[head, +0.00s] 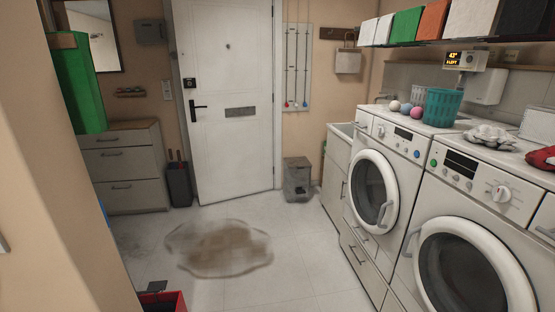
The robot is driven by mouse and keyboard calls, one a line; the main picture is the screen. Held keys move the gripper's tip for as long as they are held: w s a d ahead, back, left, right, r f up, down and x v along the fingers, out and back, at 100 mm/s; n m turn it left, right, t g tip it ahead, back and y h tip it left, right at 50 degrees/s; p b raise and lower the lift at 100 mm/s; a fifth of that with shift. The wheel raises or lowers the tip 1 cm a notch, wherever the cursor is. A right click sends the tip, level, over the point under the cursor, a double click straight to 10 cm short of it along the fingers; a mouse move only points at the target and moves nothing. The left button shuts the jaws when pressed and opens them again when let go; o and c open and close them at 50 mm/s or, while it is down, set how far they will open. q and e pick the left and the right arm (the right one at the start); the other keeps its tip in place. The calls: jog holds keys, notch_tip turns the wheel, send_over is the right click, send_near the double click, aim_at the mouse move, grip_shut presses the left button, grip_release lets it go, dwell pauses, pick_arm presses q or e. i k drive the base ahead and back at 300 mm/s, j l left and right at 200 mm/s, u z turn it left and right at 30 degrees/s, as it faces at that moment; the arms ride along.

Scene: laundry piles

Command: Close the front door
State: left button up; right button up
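The white front door (228,80) stands at the back of the room, left of the middle in the head view. It has a black lever handle (198,105) on its left side, a mail slot (240,112) and a peephole. Its bottom edge slants towards me on the handle side, so it looks slightly ajar, with the hinges on the right. The gap at the frame is too narrow to be sure. Neither of my grippers is in view.
A brownish puddle-like patch (219,248) lies on the tiled floor before the door. A dark bin (179,185) stands by the handle side, a grey bin (298,180) at right. Washing machines (440,185) line the right; a wall corner (50,200) is near left.

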aim_at(232, 157)
jog(key=i+l, duration=0.1)
jog(key=i, duration=0.35)
jog(key=i+l+u, duration=0.1)
jog(key=i, duration=0.35)
jog(key=i+l, duration=0.1)
jog(key=i, duration=0.35)
jog(key=i+j+u, duration=0.2)
jog(key=i, duration=0.45)
jog(key=i+u, duration=0.25)
jog(key=i, duration=0.4)
jog(key=i+l+u, duration=0.2)
jog(key=i, duration=0.5)
jog(key=i+l+u, duration=0.2)
jog(key=i, duration=0.45)
jog(key=i+j+u, duration=0.1)
jog(key=i+j, duration=0.2)
jog(key=i, duration=0.2)
jog(key=i+j, duration=0.2)
jog(key=i, duration=0.35)
jog(key=i+j+u, duration=0.15)
jog(key=i, duration=0.4)
jog(key=i+j, duration=0.15)
jog(key=j, duration=0.15)
jog(key=i+j+z, duration=0.2)
jog(key=i+j, duration=0.15)
jog(key=j, duration=0.25)
jog(key=i+j, duration=0.15)
jog(key=j, duration=0.2)
jog(key=z, duration=1.65)
